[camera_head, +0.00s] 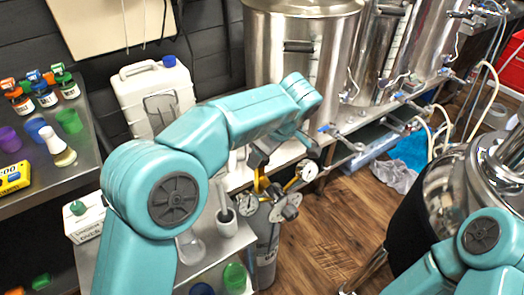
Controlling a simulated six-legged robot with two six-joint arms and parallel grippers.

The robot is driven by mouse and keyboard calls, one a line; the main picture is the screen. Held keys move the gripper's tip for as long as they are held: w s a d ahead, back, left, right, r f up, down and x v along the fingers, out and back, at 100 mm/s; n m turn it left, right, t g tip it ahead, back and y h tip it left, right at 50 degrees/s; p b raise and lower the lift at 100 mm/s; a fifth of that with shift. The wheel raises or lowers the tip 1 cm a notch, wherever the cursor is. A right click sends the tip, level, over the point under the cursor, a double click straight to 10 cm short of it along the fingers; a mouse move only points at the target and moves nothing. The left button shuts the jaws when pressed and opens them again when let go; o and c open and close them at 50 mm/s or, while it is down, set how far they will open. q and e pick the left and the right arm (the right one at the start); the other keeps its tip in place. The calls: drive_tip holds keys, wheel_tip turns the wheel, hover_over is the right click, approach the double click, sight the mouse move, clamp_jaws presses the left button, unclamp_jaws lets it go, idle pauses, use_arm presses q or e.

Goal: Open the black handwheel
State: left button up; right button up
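A grey metal gas cylinder (264,262) stands by the bench, with a brass valve and two round gauges, a left gauge (247,204) and a right gauge (308,171). My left gripper (284,151) points down just above the valve and gauges. Its two dark fingers appear spread apart, with nothing visible between them. It appears apart from the knob. My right arm enters at the lower right, and its gripper is outside the picture.
A white jug (153,95) and steel kettles (300,50) stand behind. A shelf with bottles (45,98) is at left. A lower metal bench (222,257) with cups and a mortar (227,222) is beside the cylinder. Wooden floor (330,235) is open to the right.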

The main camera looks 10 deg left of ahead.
idle(0.5)
use_arm(q)
drive_tip(key=o, duration=1)
drive_tip(key=shift+a, duration=0.1)
drive_tip(key=shift+o, duration=0.2)
drive_tip(key=p+v, duration=0.4)
drive_tip(key=v, duration=1.2)
drive_tip(key=shift+p, duration=0.35)
drive_tip(key=shift+r, duration=0.1)
